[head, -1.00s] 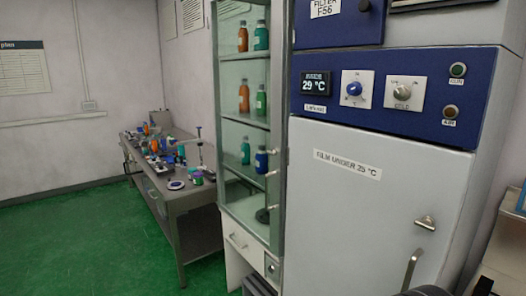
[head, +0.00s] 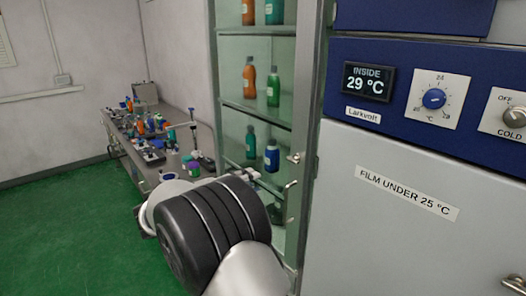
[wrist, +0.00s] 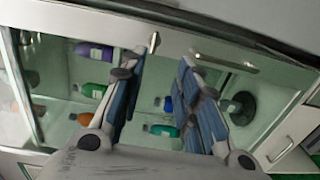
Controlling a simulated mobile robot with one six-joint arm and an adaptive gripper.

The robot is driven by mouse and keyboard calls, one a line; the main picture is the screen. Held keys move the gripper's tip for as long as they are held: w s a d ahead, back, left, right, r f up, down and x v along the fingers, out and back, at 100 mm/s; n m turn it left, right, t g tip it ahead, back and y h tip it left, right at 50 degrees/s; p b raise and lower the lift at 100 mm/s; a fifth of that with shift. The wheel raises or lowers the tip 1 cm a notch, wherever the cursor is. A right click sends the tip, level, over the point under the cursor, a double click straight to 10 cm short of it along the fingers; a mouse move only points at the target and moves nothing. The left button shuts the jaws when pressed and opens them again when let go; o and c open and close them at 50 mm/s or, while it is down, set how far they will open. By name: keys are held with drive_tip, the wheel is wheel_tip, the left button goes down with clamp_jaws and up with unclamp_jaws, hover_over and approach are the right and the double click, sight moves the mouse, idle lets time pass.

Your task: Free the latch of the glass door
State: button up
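The glass door (head: 262,90) of a tall cabinet stands in the middle of the head view and appears shut. A small metal latch (head: 294,158) sits on its right frame, above a bar handle (head: 290,190). The wrist view shows a short metal piece, apparently the latch (wrist: 154,42), and the longer handle (wrist: 222,62). My gripper (wrist: 164,62) is open and empty, its fingers spread in front of the door. The latch shows beyond the gap between the fingertips; contact is not visible. In the head view my wrist hides most of the gripper.
Orange, green and blue bottles (head: 272,156) stand on shelves behind the glass. A refrigerator (head: 400,240) reading 29 °C adjoins the cabinet at right. A cluttered bench (head: 205,150) stands left. Green floor (head: 60,220) is clear at front left.

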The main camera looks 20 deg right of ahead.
drive_tip(key=w, duration=0.1)
drive_tip(key=b, duration=0.2)
approach(291, 161)
drive_tip(key=x, duration=0.9)
drive_tip(key=shift+w, duration=0.1)
drive_tip(key=shift+c, duration=0.4)
clamp_jaws()
